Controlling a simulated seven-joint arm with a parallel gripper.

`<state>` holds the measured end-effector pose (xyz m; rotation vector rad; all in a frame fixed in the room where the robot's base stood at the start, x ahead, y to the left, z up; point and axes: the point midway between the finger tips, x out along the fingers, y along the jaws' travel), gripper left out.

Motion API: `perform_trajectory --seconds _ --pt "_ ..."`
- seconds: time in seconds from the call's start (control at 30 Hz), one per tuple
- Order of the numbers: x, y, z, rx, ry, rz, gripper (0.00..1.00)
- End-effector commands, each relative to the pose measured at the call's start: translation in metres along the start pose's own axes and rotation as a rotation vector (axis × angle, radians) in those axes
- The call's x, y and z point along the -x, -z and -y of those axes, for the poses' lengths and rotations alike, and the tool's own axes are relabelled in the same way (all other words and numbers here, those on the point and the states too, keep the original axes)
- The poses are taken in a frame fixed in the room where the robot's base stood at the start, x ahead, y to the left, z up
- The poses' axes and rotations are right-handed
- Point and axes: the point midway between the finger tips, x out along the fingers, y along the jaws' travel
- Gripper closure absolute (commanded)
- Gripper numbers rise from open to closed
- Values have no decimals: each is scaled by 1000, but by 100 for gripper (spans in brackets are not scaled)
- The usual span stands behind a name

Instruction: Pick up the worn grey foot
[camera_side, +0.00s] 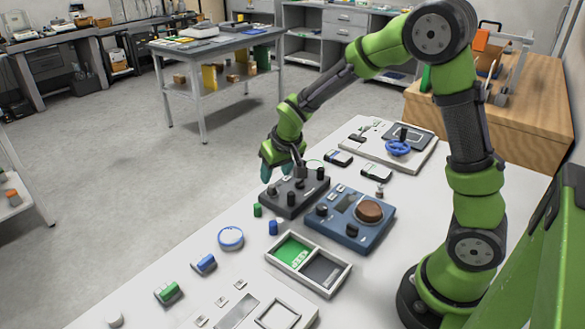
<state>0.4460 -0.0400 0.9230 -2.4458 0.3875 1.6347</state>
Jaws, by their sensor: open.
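My gripper (298,172) points down over the dark grey box (308,191) with several dark knobs or feet on its top. Its fingers are small in this view, and their gap is hard to make out. I cannot tell for certain which small piece is the worn grey foot. Small dark cylinders stand on the box close below and beside my gripper. A green cylinder (257,210) and a blue cylinder (273,227) stand on the white table left of the box. A pale cylinder (114,318) stands at the near left.
A two-part tray (337,285) with green and dark grey compartments lies in front. A blue device (356,222) with a brown disc stands right of the dark box. A white panel with a blue handwheel (398,147) lies behind. Small blocks and a round blue-rimmed piece (231,238) lie left.

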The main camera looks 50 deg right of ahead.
Motion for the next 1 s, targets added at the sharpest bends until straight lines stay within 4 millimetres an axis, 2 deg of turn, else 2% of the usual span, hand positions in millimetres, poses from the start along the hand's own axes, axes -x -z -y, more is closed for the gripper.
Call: perform_trajectory --seconds 0.17,0.4,0.7,0.77,1.0 --pt "-14 -1 0 0 -1 2 48" --pt "-49 -1 1 0 -1 2 48" --pt "-55 -1 1 0 0 -1 48" --pt "-55 -1 1 0 0 -1 54" --pt "-55 -1 1 1 0 -1 91"
